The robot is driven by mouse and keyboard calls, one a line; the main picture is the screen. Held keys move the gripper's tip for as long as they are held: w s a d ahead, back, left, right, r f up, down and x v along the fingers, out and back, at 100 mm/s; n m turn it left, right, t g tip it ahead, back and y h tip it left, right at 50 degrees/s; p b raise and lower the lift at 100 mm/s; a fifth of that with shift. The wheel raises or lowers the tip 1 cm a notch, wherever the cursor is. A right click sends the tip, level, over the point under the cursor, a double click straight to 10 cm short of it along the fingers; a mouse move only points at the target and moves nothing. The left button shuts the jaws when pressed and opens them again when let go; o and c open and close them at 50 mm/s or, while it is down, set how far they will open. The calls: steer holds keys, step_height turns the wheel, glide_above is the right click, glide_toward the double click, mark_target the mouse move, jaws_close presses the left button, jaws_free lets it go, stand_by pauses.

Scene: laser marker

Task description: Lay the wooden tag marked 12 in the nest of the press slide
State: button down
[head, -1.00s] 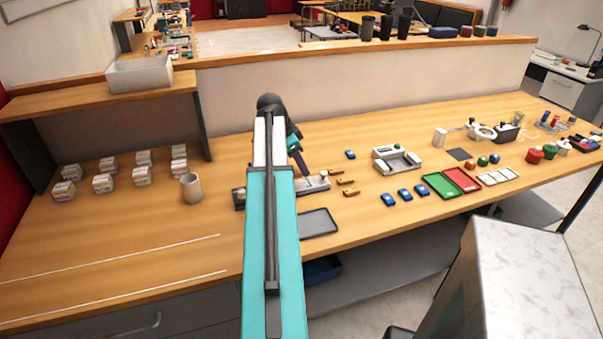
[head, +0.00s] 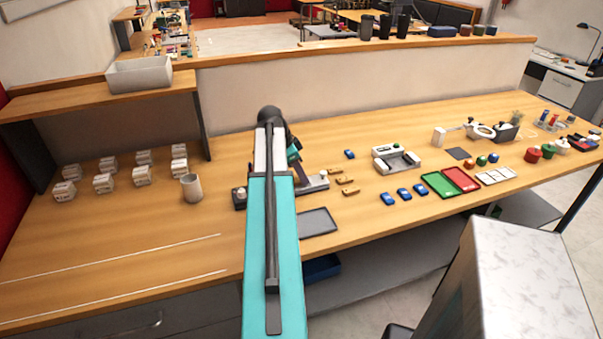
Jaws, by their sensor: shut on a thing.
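My gripper (head: 301,178) points down at the near end of the pale grey press slide (head: 318,184), partly behind my own arm. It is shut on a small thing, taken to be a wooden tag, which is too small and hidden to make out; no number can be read. The nest is hidden by the gripper and arm, so I cannot tell whether the held thing touches it. Three small brown wooden tags (head: 347,180) lie on the table just right of the slide; their marks are unreadable. A dark block with a light knob (head: 239,199) shows left of my arm.
A dark grey tray (head: 318,222) lies in front of the slide. A beige cup (head: 191,187) stands to the left. Blue pieces (head: 404,194), a white-grey device (head: 396,159) and green and red trays (head: 438,185) are to the right. The left front table is mostly clear.

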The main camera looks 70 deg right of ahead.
steer(key=shift+a+f+b, duration=0.15)
steer(key=shift+f+b, duration=0.15)
steer(key=shift+f, duration=0.3)
steer(key=c, duration=1.5)
jaws_free()
steer(key=shift+a+f, duration=0.1)
steer(key=shift+f, duration=0.05)
steer(key=shift+s, duration=0.1)
steer(key=shift+w+r, duration=0.2)
steer(key=shift+r, duration=0.8)
steer(key=b+v, duration=0.1)
steer(key=v, duration=1)
steer(key=shift+r, duration=0.3)
